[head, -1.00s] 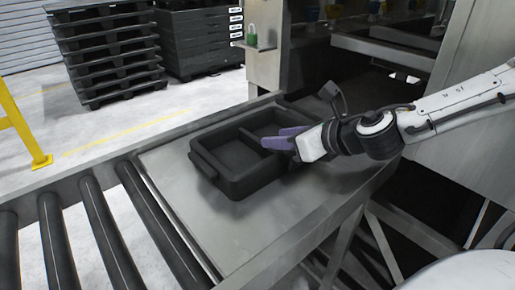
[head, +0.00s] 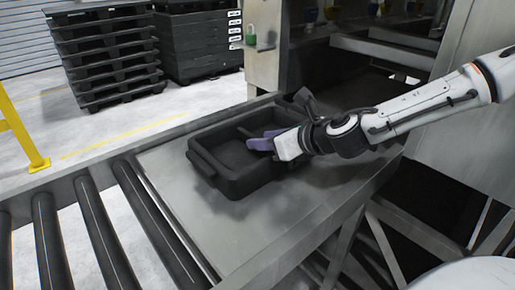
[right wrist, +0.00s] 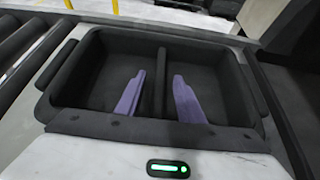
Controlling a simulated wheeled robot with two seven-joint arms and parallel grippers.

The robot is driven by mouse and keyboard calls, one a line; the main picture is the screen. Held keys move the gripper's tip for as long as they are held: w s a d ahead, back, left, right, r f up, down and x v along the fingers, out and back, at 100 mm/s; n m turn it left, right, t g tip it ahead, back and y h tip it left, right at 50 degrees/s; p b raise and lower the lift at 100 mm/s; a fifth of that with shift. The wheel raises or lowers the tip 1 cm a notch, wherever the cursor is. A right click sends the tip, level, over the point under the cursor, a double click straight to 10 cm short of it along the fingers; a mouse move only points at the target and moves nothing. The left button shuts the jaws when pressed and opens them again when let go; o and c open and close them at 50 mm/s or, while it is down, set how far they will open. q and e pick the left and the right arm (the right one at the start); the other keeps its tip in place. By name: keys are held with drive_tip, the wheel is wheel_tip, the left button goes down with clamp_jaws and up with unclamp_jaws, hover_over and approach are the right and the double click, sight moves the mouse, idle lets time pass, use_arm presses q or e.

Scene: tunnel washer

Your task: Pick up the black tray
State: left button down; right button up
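The black tray (head: 243,183) lies on the metal table, with one divider making two compartments, and looks empty. My right gripper (head: 262,142), with purple fingers, reaches over it from the right. In the right wrist view the two fingers are spread, one on each side of the tray's divider (right wrist: 160,78), with gaps between. Whether the fingertips are below the divider's top is hard to tell. The tray's left wall (right wrist: 68,72) also shows there. My left gripper is not in view.
The metal table (head: 215,235) has bare room in front of the tray. Black rollers (head: 105,230) lie to the left. The washer's steel housing (head: 440,160) stands at right. Stacked black pallets (head: 108,60) and a yellow rail (head: 20,125) are behind.

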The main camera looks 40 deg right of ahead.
drive_tip(key=shift+c, duration=0.4)
clamp_jaws()
drive_tip(key=shift+r, duration=0.1)
